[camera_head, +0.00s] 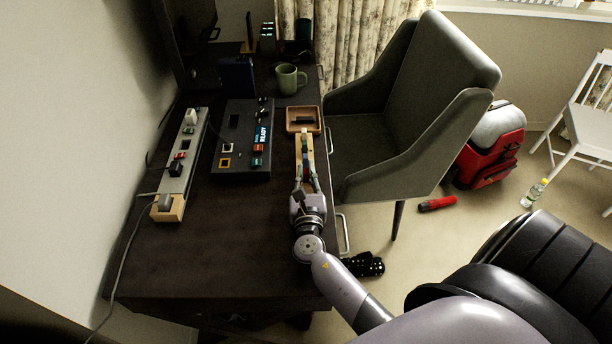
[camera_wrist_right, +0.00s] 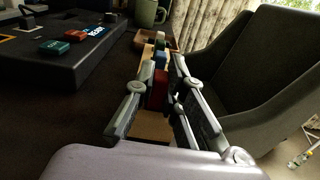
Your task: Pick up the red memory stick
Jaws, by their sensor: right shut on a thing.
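The red memory stick (camera_wrist_right: 157,90) stands between the fingers of my right gripper (camera_wrist_right: 161,76) in the right wrist view. A wooden holder (camera_head: 301,138) lies lengthwise on the right side of the dark desk, under the gripper. A blue stick (camera_wrist_right: 160,60) and darker pieces stand in line beyond the red one. My right gripper (camera_head: 306,180) is shut on the red stick at the near part of the holder. Its fingers partly hide the stick, and I cannot tell whether its base is clear of the holder. My left gripper is not in view.
A black panel (camera_head: 228,165) marked READY and a power strip (camera_head: 180,172) lie left of the holder. A wooden tray (camera_head: 290,126) and green mug (camera_head: 287,80) stand beyond it. A grey chair (camera_head: 365,140) is close on the right. The near desk top is clear.

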